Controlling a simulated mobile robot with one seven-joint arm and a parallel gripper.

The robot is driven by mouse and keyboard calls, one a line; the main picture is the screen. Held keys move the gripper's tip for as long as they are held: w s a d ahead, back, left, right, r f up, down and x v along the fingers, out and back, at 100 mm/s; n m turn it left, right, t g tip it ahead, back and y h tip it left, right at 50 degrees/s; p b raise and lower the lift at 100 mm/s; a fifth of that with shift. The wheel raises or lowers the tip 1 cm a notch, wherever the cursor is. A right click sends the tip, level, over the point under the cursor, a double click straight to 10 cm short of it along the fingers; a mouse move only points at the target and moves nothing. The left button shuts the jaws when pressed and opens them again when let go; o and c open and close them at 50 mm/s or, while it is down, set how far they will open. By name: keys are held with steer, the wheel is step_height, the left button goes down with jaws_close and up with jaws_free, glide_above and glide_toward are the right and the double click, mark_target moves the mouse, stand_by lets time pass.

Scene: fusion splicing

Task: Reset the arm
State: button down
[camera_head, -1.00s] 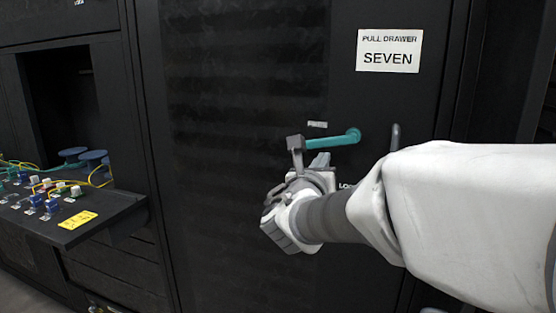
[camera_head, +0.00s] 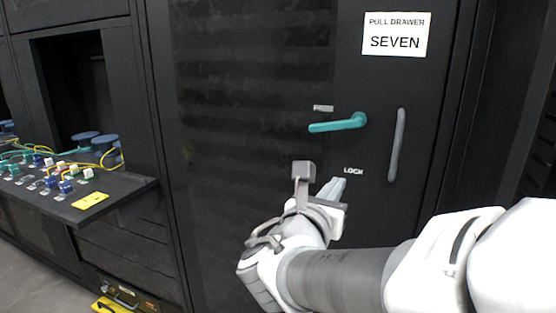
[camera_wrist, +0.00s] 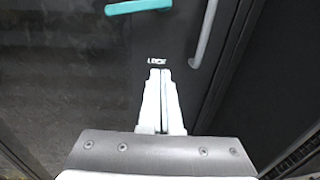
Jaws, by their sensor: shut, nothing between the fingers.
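My gripper (camera_head: 338,187) is in front of the black cabinet door (camera_head: 250,150), below the teal lever handle (camera_head: 338,123) and close to the LOCK label (camera_head: 353,171). In the wrist view my gripper (camera_wrist: 160,72) has its two pale fingers together with nothing between them. The teal handle also shows at the top of the wrist view (camera_wrist: 138,6), apart from the fingers. The handle lies nearly level, pointing left from its pivot.
A grey vertical pull bar (camera_head: 397,145) is right of the teal handle. A sign reading PULL DRAWER SEVEN (camera_head: 396,35) is above. At left, an open drawer tray (camera_head: 125,188) with coloured connectors and yellow cables juts out. A yellow item (camera_head: 108,305) is low on the left.

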steer(key=s+d+f+m+g, duration=0.7)
steer(key=s+d+m+g, duration=0.3)
steer(key=m, duration=0.4)
steer(key=s+a+f+m+y, duration=0.5)
steer(key=s+m, duration=0.3)
steer(key=m, duration=0.6)
step_height(320, 180, up, 22)
steer(key=a+m+y+p, duration=0.1)
steer(key=m+y+p, duration=0.1)
steer(key=p, duration=1.9)
steer(key=shift+s+a+f+m+y, duration=0.25)
steer(key=shift+s+m+y, duration=0.05)
steer(key=shift+y, duration=0.4)
steer(key=c, duration=1.6)
jaws_free()
